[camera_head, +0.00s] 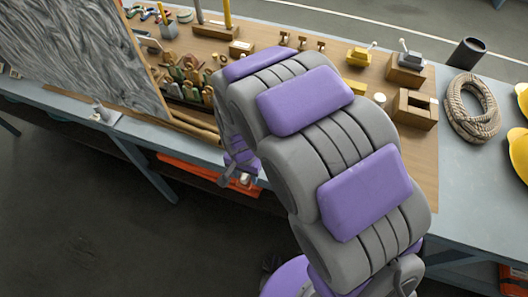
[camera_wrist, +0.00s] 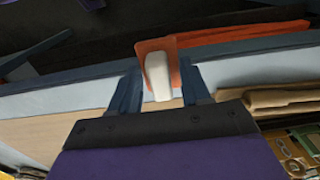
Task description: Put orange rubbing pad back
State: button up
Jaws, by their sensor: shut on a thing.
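The orange rubbing pad (camera_wrist: 143,47) with its white handle (camera_wrist: 158,76) shows between the two dark blue fingers of my gripper (camera_wrist: 160,88) in the wrist view. My gripper is shut on it. In the head view my gripper (camera_head: 238,180) is at the front edge of the workbench, partly hidden by my arm. A small white bit beside it looks like the handle, but the pad itself is hard to make out there.
The workbench (camera_head: 460,200) has a wooden board with several tools, wooden blocks (camera_head: 414,110) and a rope coil (camera_head: 472,107). A large grey patterned panel (camera_head: 80,50) stands at the left. Orange items (camera_head: 190,170) lie under the bench. Yellow helmets (camera_head: 520,150) are at the right.

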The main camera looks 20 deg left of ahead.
jog(key=w, duration=0.3)
jog(key=w+d, duration=0.1)
jog(key=w, duration=0.3)
jog(key=w+d+f, duration=0.1)
jog(key=w, duration=0.2)
jog(key=shift+w+d+b, duration=0.25)
jog(key=shift+w+b, duration=0.05)
jog(key=shift+w, duration=0.05)
notch_tip(320, 180, down, 4)
jog(key=shift+w+r, duration=0.15)
jog(key=shift+r, duration=0.05)
jog(key=o, duration=0.9)
jog(key=shift+c, duration=0.2)
jog(key=shift+o, duration=0.8)
notch_tip(320, 180, up, 12)
